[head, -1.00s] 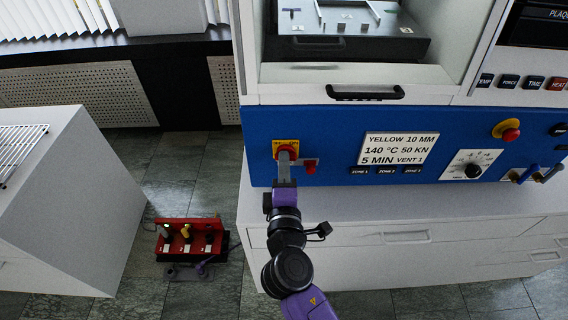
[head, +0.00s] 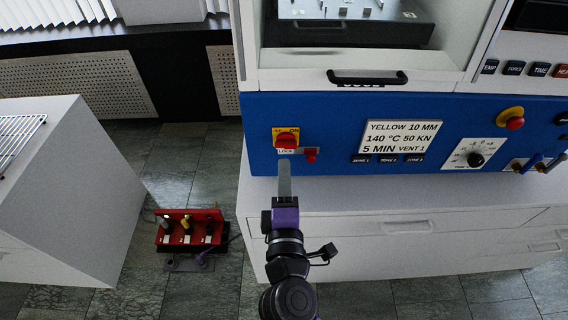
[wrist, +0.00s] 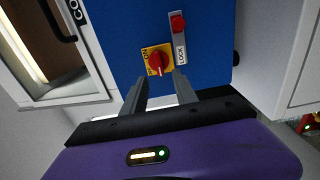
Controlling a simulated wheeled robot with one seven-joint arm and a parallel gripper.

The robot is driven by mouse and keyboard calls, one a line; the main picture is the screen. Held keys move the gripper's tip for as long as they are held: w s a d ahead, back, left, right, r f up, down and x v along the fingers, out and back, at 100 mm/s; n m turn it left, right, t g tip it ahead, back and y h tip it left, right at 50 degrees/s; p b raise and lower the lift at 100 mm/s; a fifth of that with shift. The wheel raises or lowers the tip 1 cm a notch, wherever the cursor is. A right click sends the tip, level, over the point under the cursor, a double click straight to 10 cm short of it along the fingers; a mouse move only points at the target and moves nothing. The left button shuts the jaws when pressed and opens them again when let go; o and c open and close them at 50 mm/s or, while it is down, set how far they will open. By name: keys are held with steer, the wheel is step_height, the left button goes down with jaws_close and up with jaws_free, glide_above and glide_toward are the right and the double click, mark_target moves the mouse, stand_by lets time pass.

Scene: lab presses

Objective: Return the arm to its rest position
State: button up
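My gripper (head: 284,180) is in front of the blue press panel (head: 340,110), below the red rotary switch (head: 286,140) on its yellow plate. In the wrist view my gripper (wrist: 160,90) has its two grey fingers apart with nothing between them. The red switch (wrist: 157,62) is beyond the fingertips, with a gap between. My purple and black arm reaches up from the bottom of the head view.
A red knob on a LOCK plate (head: 311,155) is beside the switch. A press door handle (head: 367,77) juts out above. A white cabinet (head: 70,190) stands left. A red box (head: 188,230) with padlocks is on the floor.

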steer(key=shift+s, duration=0.55)
steer(key=s+d+m+g, duration=0.1)
steer(key=s+d+m, duration=0.5)
steer(key=s, duration=0.5)
steer(key=s+d+m+g, duration=0.1)
steer(key=s+d+m, duration=0.5)
steer(key=s, duration=0.5)
steer(key=s+d+f+m+g, duration=0.1)
steer(key=s+d+m, duration=0.5)
steer(key=s, duration=0.6)
steer(key=shift+d, duration=0.65)
